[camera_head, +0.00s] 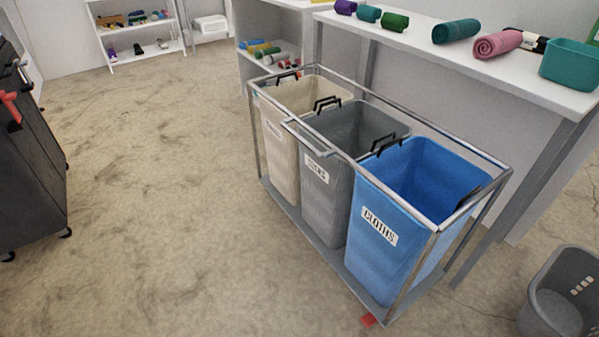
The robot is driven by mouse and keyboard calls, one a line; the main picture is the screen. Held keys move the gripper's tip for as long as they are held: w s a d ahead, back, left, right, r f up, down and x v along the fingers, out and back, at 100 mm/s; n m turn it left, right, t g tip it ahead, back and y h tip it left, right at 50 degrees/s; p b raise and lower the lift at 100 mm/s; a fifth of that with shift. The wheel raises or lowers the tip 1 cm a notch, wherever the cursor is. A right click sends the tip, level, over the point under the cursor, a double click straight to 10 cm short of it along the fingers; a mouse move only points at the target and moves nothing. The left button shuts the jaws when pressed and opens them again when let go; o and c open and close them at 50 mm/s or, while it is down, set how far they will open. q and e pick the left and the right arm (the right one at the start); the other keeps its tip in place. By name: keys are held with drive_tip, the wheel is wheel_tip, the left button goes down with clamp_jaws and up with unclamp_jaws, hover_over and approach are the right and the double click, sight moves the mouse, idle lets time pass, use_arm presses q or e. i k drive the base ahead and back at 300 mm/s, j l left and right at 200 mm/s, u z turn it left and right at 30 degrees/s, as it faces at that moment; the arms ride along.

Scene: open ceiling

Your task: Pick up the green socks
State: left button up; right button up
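A small green roll (395,21), which looks like the green socks, lies on the white table (425,48) at the upper right. Just left of it on the same table are a teal roll (368,13) and a purple roll (346,7) of similar size. To its right are a larger dark teal roll (455,31) and a pink roll (497,44). Neither of my grippers is in view.
A metal-framed cart with a beige bin (280,140), a grey bin (322,195) and a blue bin (390,260) labelled CLOTHS stands before the table. A teal box (570,65) is on the table. A dark cabinet (30,170) stands left. Open floor lies between.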

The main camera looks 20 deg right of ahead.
sight(389, 21)
drive_tip(key=z, duration=1.25)
drive_tip(key=i+j, duration=0.15)
drive_tip(key=j, duration=0.25)
drive_tip(key=i+j, duration=0.2)
drive_tip(key=j, duration=0.2)
drive_tip(key=i+j, duration=0.15)
drive_tip(key=j, duration=0.25)
drive_tip(key=i+j, duration=0.2)
drive_tip(key=j, duration=0.2)
drive_tip(key=i+j, duration=0.15)
drive_tip(key=j, duration=0.25)
